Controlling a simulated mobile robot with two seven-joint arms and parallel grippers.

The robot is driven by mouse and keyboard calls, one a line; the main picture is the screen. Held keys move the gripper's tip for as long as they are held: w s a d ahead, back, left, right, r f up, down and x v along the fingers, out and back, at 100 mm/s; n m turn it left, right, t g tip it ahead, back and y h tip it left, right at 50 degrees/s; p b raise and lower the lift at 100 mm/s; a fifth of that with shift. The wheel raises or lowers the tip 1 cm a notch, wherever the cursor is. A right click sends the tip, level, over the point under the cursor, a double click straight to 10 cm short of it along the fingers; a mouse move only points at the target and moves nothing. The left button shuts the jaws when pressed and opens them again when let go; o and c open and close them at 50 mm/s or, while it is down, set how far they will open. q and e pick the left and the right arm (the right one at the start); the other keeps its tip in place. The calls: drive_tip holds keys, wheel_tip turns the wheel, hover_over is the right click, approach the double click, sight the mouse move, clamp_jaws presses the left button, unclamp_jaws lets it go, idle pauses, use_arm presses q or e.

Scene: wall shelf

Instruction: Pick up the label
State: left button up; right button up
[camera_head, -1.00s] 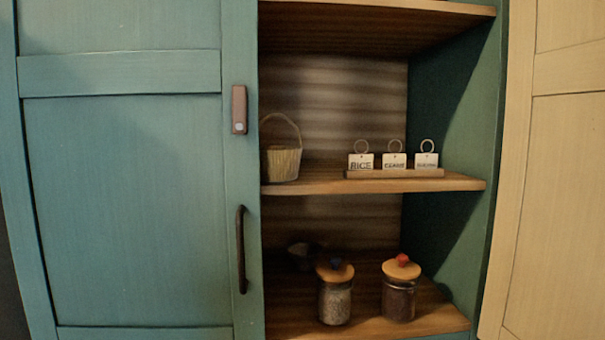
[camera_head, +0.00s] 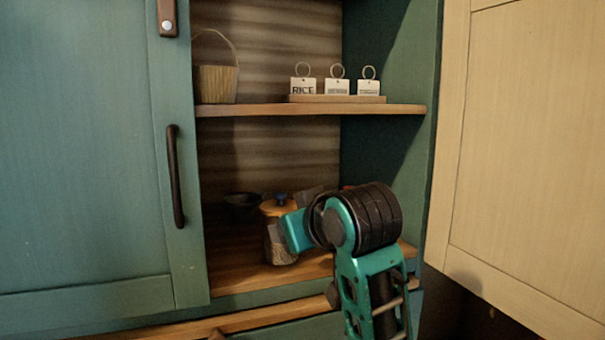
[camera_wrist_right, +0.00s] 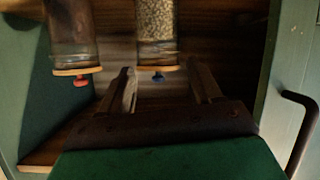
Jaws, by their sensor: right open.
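Three small white labels with ring tops stand in a row in a wooden holder (camera_head: 330,99) on the middle shelf. They are the RICE label (camera_head: 303,87), a middle label (camera_head: 337,87) and a right label (camera_head: 368,88), whose print is too small to read. My right gripper (camera_wrist_right: 163,82) is open and empty, below the labels, in front of the lower shelf. In the right wrist view, which looks upside down, its fingers point toward the jar with the blue knob (camera_wrist_right: 157,22). No label shows there. My left gripper is not in view.
The jar with the blue knob (camera_head: 281,250) stands on the lower shelf, close to my right gripper. The red-knobbed jar (camera_wrist_right: 72,35) is beside it, mostly hidden in the head view. A basket (camera_head: 216,84) stands left on the middle shelf. The cream door (camera_head: 530,150) is open at right.

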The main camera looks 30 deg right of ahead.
wheel_tip(320, 180, up, 15)
drive_tip(key=s+d+m+t+h, duration=0.1)
drive_tip(key=s+d+t, duration=0.1)
drive_tip(key=t, duration=0.1)
drive_tip(key=m+t, duration=0.1)
approach(304, 81)
drive_tip(key=shift+t, duration=0.3)
drive_tip(key=x, duration=0.2)
drive_tip(key=b+x, duration=0.1)
drive_tip(key=x, duration=0.3)
drive_tip(key=shift+w+f, duration=0.35)
drive_tip(key=shift+w+d+h+b, duration=0.1)
drive_tip(key=shift+w+h+b, duration=0.2)
drive_tip(key=shift+h, duration=0.1)
drive_tip(key=shift+w, duration=0.2)
drive_tip(key=shift+c, duration=0.3)
drive_tip(key=c, duration=0.6)
drive_tip(key=shift+c, duration=0.7)
